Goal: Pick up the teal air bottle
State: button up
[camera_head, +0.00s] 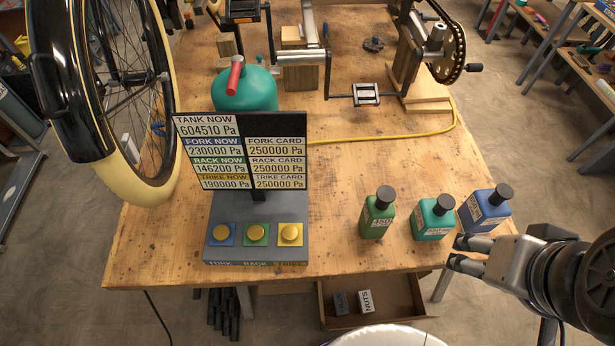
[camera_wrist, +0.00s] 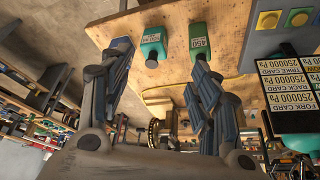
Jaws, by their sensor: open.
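The teal air bottle (camera_head: 434,219) stands upright near the right front edge of the workbench, with a black cap and a white label. It has a green bottle (camera_head: 377,216) on its left and a blue bottle (camera_head: 484,209) on its right. My gripper (camera_head: 457,251) is open and empty at the bench's front edge, just right of and in front of the teal bottle. In the wrist view, the teal bottle (camera_wrist: 153,44) shows upside down, beyond and between my spread fingers (camera_wrist: 159,62). The left finger partly covers the blue bottle (camera_wrist: 122,44).
A display stand (camera_head: 257,218) with pressure readings and three coloured buttons stands left of the bottles. An open drawer (camera_head: 400,300) sits below the bench front.

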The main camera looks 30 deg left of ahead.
aim_at(432, 218)
jog(key=i+l+u, duration=0.15)
jog(key=l+u, duration=0.85)
jog(key=l, duration=0.2)
